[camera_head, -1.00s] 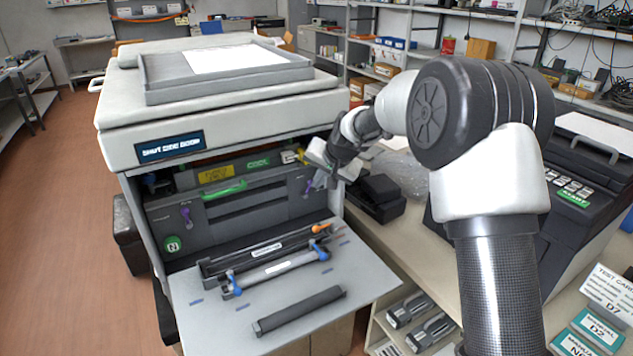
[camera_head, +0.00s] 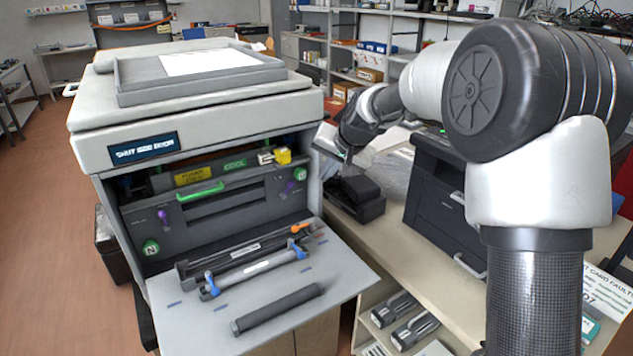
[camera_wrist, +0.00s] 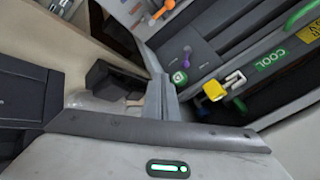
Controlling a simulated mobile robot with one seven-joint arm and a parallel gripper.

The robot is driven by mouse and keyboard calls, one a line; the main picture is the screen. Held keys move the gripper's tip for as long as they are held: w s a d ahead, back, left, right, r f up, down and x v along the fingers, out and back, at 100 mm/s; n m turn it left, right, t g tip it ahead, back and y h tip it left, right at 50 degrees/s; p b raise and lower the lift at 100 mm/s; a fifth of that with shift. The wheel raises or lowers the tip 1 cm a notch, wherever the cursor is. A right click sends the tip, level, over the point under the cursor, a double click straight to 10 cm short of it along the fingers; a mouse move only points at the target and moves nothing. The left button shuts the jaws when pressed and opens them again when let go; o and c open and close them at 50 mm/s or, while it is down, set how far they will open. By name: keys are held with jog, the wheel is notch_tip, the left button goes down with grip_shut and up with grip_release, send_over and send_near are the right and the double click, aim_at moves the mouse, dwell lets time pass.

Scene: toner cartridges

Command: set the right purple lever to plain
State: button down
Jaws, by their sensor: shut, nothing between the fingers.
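The right purple lever (camera_head: 289,187) sits on the dark inner panel (camera_head: 225,216) of the open copier, beside a green round knob (camera_head: 300,174). It looks tilted, its lower end to the left; the setting marks are too small to read. In the wrist view the lever (camera_wrist: 187,54) shows beyond the fingers, next to the green knob (camera_wrist: 179,77). A left purple lever (camera_head: 163,216) is on the same panel. My gripper (camera_wrist: 161,84) is shut and empty, apart from the lever. In the head view it is right of the copier opening, its fingertips unclear.
The copier's lowered door (camera_head: 335,274) holds a long dark roller (camera_head: 279,308) and a blue-ended cartridge unit (camera_head: 255,268). A yellow-ended part (camera_head: 282,156) juts above the panel. A black device (camera_head: 354,197) stands on the counter below my gripper.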

aim_at(287, 190)
jog(key=shift+w+a+f+p, duration=0.6)
jog(key=shift+w+a+f, duration=0.25)
jog(key=shift+a+f, duration=0.25)
jog(key=shift+w+a+f+p, duration=0.65)
jog(key=shift+w+a+f, duration=0.25)
jog(key=shift+a+f, duration=0.25)
jog(key=shift+w+a+f+p, duration=0.6)
jog(key=shift+w+a+f, duration=0.25)
jog(key=shift+a+f, duration=0.25)
jog(key=shift+a+b, duration=0.1)
jog(key=shift+b, duration=0.45)
